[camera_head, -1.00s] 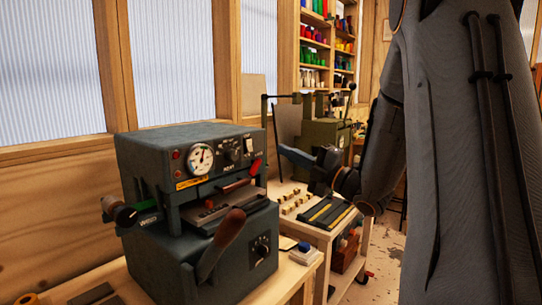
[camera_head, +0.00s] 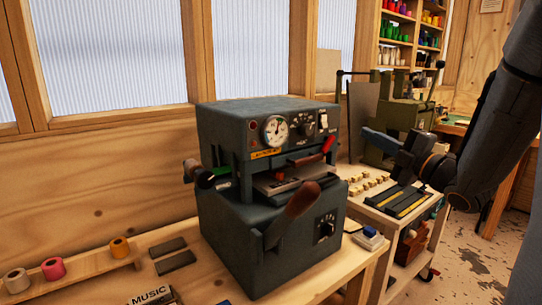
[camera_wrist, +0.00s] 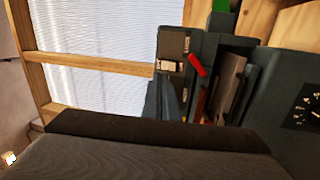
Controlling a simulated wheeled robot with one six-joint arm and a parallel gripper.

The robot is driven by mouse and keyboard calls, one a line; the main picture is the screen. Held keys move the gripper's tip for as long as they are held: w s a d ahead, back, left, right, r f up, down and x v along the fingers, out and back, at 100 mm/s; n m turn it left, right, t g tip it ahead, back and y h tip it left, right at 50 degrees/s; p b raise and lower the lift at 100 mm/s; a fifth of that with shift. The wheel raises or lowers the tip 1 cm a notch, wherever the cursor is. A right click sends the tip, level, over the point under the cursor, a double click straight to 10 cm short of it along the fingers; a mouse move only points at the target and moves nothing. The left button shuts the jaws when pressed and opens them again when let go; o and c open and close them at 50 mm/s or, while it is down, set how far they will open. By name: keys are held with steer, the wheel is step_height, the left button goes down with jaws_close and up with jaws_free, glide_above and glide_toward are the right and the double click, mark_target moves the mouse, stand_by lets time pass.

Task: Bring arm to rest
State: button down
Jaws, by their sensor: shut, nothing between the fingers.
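My gripper (camera_head: 378,142) shows in the head view to the right of the hot-stamping press, at the end of my dark arm. Its fingers are shut with nothing between them and point left. It is in the air, in front of the green machine and above the small cart. In the wrist view, a dark body fills the lower part, and the press (camera_wrist: 232,85) appears turned on its side at the right. The dark grey press (camera_head: 270,165) stands on the bench with its dial, red-tipped lever and brown handle facing me.
Foil rolls (camera_head: 53,268) in white, pink and orange sit on a wooden rack at lower left. The wooden cart (camera_head: 372,212) holds small blocks and dark yellow-striped bars. A green machine (camera_head: 405,120) stands behind. Open floor (camera_head: 480,255) lies at right.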

step_height(320, 180, down, 16)
steer(key=a+f+m+g+h, duration=0.1)
steer(key=a+m+g+h, duration=0.1)
steer(key=m+g+h, duration=0.7)
steer(key=s+a+f+m+g, duration=0.2)
steer(key=s+a+f+m, duration=0.1)
steer(key=s, duration=0.5)
steer(key=s+a+f+m+g, duration=0.3)
steer(key=s+m, duration=0.3)
steer(key=s, duration=0.3)
steer(key=s+a+f+m+g, duration=0.3)
steer(key=s+a+f+m, duration=0.1)
steer(key=s, duration=0.4)
steer(key=shift+s+a+f+m+h, duration=0.25)
steer(key=shift+a+f+m+h, duration=0.1)
steer(key=shift+f+m, duration=0.1)
